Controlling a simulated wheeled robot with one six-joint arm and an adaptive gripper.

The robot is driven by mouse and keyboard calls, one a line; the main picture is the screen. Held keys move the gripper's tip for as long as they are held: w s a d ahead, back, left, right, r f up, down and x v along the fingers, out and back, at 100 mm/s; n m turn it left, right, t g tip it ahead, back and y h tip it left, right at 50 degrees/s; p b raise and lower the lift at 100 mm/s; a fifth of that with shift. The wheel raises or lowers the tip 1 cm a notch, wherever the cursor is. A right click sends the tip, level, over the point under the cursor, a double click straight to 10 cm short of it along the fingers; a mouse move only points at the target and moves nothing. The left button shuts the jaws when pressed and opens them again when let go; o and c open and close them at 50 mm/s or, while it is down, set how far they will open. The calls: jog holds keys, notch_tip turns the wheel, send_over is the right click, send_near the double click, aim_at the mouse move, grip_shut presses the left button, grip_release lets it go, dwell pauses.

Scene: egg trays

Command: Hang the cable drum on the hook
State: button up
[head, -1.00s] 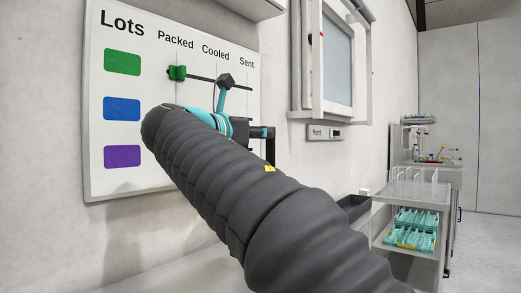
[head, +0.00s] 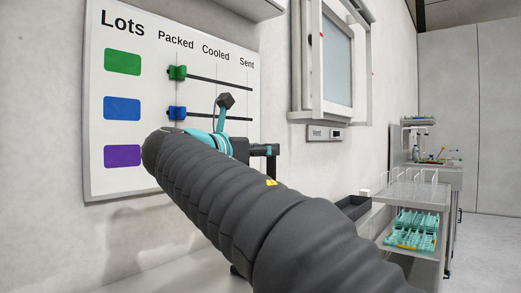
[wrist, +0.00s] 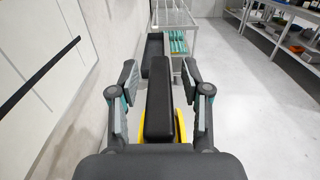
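No cable drum and no hook can be made out in either view. My gripper (head: 268,158) is in front of the wall board, at its lower right, mostly hidden behind my dark arm in the head view. In the wrist view my gripper (wrist: 158,100) has its two fingers spread wide apart. A dark block with yellow edges (wrist: 158,105) shows between the fingers, with a gap on each side; I cannot tell what it is.
The "Lots" board (head: 178,30) carries a green slider (head: 177,73) and a blue slider (head: 177,113), both near "Packed". A window (head: 336,65) is to its right. A cart (head: 430,192) with teal egg trays (head: 413,220) and a dark bin (head: 354,207) stand right.

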jog(key=shift+f+b, duration=0.15)
jog(key=shift+b, duration=0.2)
jog(key=shift+f+b, duration=0.1)
jog(key=shift+b, duration=0.3)
jog(key=p+v, duration=0.1)
jog(key=v, duration=1.3)
jog(key=shift+r, duration=0.35)
